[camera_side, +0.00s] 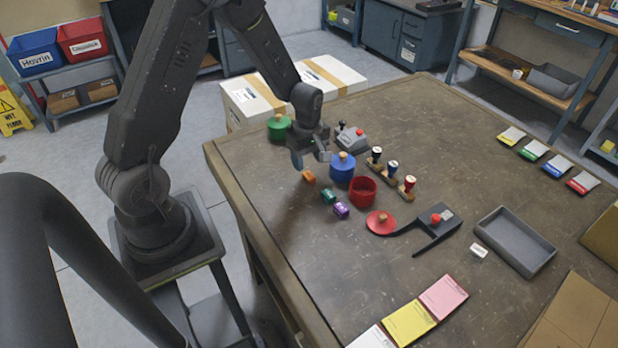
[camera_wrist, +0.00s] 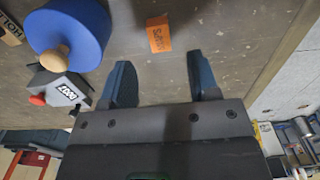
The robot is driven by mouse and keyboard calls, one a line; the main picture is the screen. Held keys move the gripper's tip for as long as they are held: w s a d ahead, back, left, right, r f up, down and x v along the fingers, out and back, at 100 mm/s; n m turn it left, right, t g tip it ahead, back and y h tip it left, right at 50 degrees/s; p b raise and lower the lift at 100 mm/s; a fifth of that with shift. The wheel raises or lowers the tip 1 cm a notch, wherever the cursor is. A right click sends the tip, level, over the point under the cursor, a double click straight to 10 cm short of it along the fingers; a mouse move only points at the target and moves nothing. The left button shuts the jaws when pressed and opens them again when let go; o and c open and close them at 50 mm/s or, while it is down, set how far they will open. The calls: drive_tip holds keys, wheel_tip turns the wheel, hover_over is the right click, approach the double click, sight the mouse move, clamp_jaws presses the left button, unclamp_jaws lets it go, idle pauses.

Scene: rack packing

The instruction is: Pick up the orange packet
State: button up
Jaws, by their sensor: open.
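The small orange packet (camera_side: 309,177) lies on the brown table, left of the blue round container. In the wrist view the orange packet (camera_wrist: 159,34) shows dark lettering and lies beyond the fingertips, between their lines. My gripper (camera_side: 311,160) is above the table, just behind the packet in the side view. Its two fingers (camera_wrist: 164,78) are apart with nothing between them, and they do not touch the packet.
A blue container with a wooden knob (camera_side: 342,166) stands close to my gripper. A teal packet (camera_side: 328,196) and a purple packet (camera_side: 341,210) lie nearby, beside an open red cup (camera_side: 362,191). A green container (camera_side: 279,127) and a grey device (camera_side: 350,137) stand behind.

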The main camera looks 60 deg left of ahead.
sight(308, 174)
wheel_tip(308, 174, down, 5)
drive_tip(key=shift+f, duration=0.1)
idle(0.3)
drive_tip(key=c, duration=1)
